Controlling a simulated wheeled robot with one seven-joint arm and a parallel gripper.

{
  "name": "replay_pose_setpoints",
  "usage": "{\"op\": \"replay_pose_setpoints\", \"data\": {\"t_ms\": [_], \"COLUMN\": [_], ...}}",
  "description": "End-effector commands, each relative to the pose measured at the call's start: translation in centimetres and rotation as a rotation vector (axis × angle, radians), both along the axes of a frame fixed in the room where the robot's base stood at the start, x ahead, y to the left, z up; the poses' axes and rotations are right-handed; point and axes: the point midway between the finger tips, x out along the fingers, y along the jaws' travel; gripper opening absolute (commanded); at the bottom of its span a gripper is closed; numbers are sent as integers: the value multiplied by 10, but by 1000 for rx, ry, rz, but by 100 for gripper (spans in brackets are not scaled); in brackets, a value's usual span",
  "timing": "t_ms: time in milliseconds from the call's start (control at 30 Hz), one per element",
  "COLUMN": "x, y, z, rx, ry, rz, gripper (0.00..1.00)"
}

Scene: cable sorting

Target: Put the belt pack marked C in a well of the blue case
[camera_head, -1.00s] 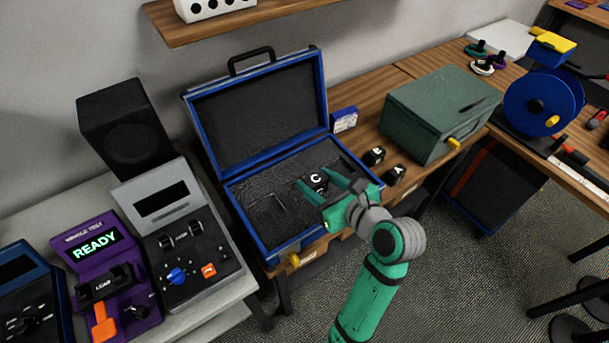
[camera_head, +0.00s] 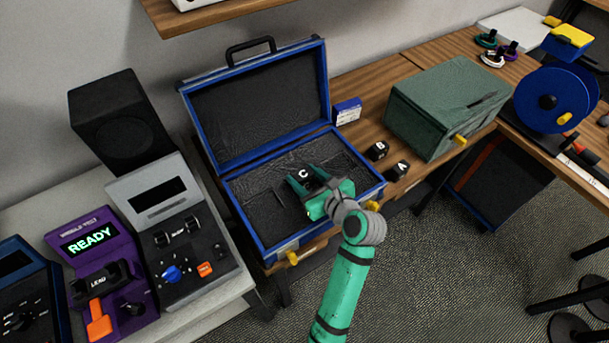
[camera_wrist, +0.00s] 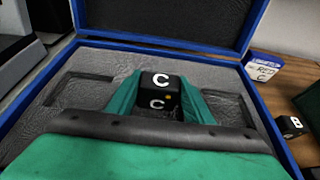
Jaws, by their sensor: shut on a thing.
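The belt pack marked C (camera_head: 304,174) is a small black block with a white letter. My gripper (camera_head: 308,180) is shut on it, one green finger on each side, over the open blue case (camera_head: 266,248). In the wrist view the belt pack (camera_wrist: 160,92) sits between the fingers of my gripper (camera_wrist: 160,98), roughly upright. The case's dark foam has a recessed well at the left (camera_wrist: 78,90) and one at the right (camera_wrist: 226,108). The pack appears between these wells. Its underside is hidden, so I cannot tell whether it touches the foam.
Belt packs B (camera_head: 377,151) and A (camera_head: 398,170) stand on the wooden bench right of the case. A small blue and white box (camera_head: 347,112) and a green case (camera_head: 448,108) are nearby. The blue case's raised lid (camera_head: 256,110) stands behind my gripper.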

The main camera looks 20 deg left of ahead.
Motion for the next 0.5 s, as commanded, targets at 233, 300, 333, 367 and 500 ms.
{"op": "replay_pose_setpoints", "data": {"t_ms": [233,300,333,367,500], "x": [0,0,0,0,0], "y": [0,1,1,1,1], "z": [-1,-2,-3,-4,-5], "rx": [0,0,0,0,-1], "ry": [-2,-2,-1,-1,-1], "rz": [2,2,3,3,2], "gripper": [21,21,21,21,65]}}
